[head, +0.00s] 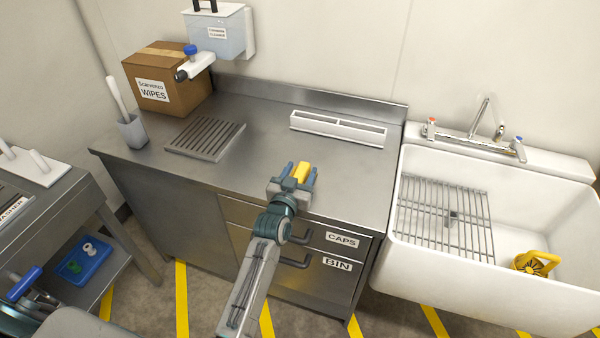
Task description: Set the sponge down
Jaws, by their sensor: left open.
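The yellow sponge (303,171) is at the front part of the steel counter (265,140), above the drawers. My left gripper (300,175) is over the counter's front edge, pointing toward the wall. Its jaws are open, with one blue finger on each side of the sponge. The sponge appears to lie on the counter top, but the gripper hides its near end and I cannot see its underside. My right gripper is not in view.
A slotted drain plate (205,139) and a white divided tray (338,129) lie on the counter. A cardboard wipes box (165,85) stands at the back left. A white sink (450,255) with a rack adjoins on the right. The counter's middle is clear.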

